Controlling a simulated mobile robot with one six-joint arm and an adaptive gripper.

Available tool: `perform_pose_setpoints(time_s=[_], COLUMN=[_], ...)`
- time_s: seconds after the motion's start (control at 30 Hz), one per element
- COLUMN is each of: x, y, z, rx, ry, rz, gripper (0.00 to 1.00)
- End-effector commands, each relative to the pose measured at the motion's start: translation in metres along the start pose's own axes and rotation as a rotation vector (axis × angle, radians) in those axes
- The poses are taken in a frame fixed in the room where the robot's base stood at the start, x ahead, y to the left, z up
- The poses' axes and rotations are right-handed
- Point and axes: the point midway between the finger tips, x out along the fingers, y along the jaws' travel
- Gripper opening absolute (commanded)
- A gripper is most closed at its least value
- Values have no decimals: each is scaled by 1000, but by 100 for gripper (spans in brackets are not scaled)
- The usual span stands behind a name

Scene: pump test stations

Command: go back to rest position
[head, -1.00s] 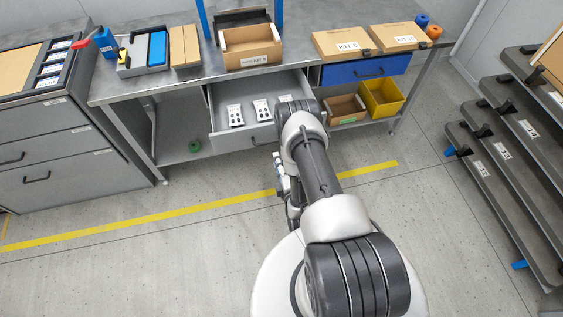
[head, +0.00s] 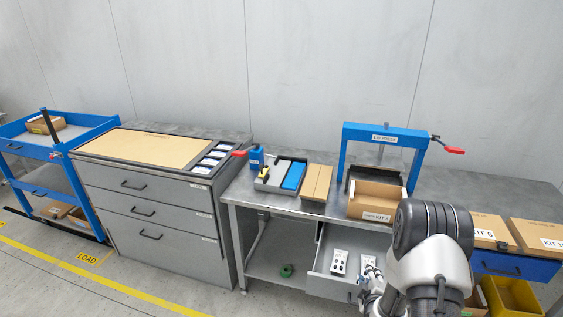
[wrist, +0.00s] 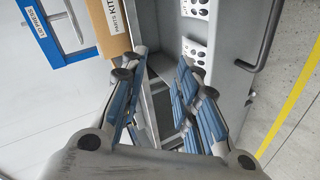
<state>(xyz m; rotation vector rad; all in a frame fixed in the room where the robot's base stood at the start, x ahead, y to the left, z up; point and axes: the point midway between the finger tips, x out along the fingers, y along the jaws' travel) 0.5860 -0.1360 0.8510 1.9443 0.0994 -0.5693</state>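My gripper (wrist: 160,95) shows in the wrist view with its two blue-padded fingers apart and nothing between them. In the head view my gripper (head: 370,280) is small and partly hidden by my arm, in front of the grey workbench (head: 235,195). Below the benchtop a grey drawer (head: 322,284) stands open, with white cards with dark spots (head: 339,262) lying in it. The drawer also shows in the wrist view (wrist: 225,75), beyond and to the right of the fingers.
A blue press frame (head: 347,150) and an open kit box (head: 376,201) stand on the bench. A grey drawer cabinet (head: 140,225) and a blue cart (head: 75,185) stand to the left. Yellow bins (head: 515,297) are low at right. Floor in front is clear.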

Motion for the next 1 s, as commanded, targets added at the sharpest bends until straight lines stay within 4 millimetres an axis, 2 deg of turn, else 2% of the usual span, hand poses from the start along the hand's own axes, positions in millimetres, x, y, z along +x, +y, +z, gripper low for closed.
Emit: perform_pose_setpoints(time_s=[0.03,0.17,0.27,0.37,0.5,0.6,0.77,1.0], x=[-5,-26,-51,-82,-136,-180,-256,-375], y=[23,63,89,110,133,143,148,131], z=[-15,-45,-66,-85,-107,-119,-129,-125], rx=[37,149,236,323,444,529,664,851], ry=[1,-20,-43,-73,-123,-165,-244,-384], rz=[-16,-92,-148,-203,-274,-321,-392,-482], gripper=[29,29,29,29,29,29,29,29])
